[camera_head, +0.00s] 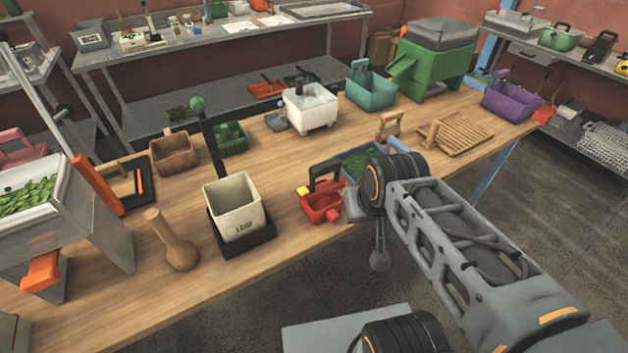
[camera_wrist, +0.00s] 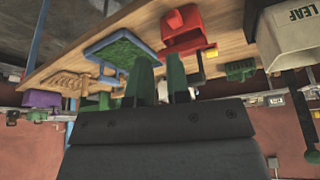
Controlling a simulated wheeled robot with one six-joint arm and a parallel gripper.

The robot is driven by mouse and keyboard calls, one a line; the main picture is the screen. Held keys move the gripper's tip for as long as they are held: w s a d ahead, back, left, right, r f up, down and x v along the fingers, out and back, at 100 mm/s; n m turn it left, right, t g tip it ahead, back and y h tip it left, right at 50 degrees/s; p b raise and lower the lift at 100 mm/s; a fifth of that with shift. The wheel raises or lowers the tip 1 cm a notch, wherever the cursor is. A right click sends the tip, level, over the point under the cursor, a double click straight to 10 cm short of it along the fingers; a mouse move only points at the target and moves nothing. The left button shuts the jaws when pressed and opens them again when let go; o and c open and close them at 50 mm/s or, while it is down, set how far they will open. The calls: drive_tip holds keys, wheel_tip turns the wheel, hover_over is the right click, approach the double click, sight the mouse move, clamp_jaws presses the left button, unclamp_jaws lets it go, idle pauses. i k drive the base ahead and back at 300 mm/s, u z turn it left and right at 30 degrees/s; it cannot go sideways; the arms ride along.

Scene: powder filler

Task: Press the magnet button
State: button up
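No part is clearly marked as a magnet button. A red box-like device (camera_head: 321,205) with a black handle and a small yellow block (camera_head: 303,191) sits near the table's front edge. The red device (camera_wrist: 183,28) also shows in the wrist view, which is upside down, with a yellow patch (camera_wrist: 211,53) beside it. My gripper (camera_wrist: 160,60) shows two green fingers with a narrow empty gap between them. It is apart from the red device. In the head view my wrist is just right of the red device, and the fingers cannot be made out.
A blue tray of green material (camera_head: 358,160) lies behind my wrist. A cream container marked LEAF (camera_head: 231,203) on a black base stands left of the red device. A wooden pestle-like tool (camera_head: 172,243) and a white wheeled box (camera_head: 311,109) are on the table (camera_head: 290,155).

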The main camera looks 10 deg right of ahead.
sight(304, 191)
drive_tip(key=z, duration=0.15)
drive_tip(key=k, duration=0.65)
drive_tip(key=u, duration=1.05)
drive_tip(key=i, duration=0.5)
